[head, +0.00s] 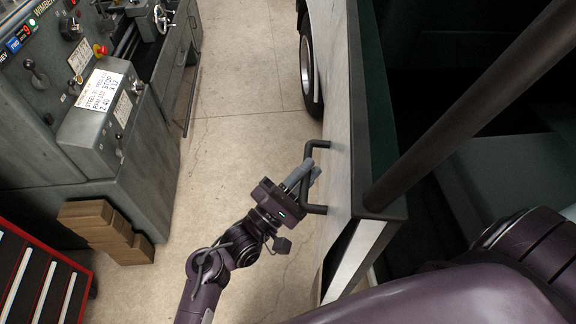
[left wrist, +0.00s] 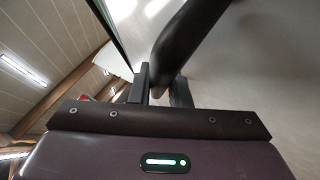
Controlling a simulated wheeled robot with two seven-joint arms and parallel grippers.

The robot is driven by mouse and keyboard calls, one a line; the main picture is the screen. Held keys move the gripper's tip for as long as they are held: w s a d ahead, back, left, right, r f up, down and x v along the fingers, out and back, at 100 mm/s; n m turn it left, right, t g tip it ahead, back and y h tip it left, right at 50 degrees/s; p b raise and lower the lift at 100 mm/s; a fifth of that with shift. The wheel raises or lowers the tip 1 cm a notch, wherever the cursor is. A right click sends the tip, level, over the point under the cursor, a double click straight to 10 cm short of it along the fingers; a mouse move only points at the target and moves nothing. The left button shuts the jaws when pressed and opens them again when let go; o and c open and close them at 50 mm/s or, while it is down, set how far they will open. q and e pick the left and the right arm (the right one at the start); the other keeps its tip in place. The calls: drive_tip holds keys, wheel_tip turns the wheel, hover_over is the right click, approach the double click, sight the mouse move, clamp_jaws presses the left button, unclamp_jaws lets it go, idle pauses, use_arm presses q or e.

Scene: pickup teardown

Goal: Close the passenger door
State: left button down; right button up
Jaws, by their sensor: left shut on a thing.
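The passenger door (head: 342,130) is a pale panel with a dark inner side, running down the right half of the head view. A dark bar handle (head: 318,144) stands out from its outer face. My left gripper (head: 308,177) is at this handle, with its fingers shut on the handle's bar. In the left wrist view, the dark handle (left wrist: 188,45) passes between the fingertips (left wrist: 160,88). My right gripper is not in view.
A grey machine (head: 110,110) with a control panel stands at the left. Wooden blocks (head: 105,230) and a red drawer cabinet (head: 40,275) are below it. A dark wheel (head: 307,60) shows beyond the door. Concrete floor (head: 235,110) between machine and door is clear.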

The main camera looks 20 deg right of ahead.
use_arm(q)
drive_tip(key=shift+s+d, duration=0.1)
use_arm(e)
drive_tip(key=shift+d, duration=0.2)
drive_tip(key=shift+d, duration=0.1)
use_arm(q)
drive_tip(key=c, duration=1.4)
unclamp_jaws()
drive_tip(key=shift+o, duration=0.2)
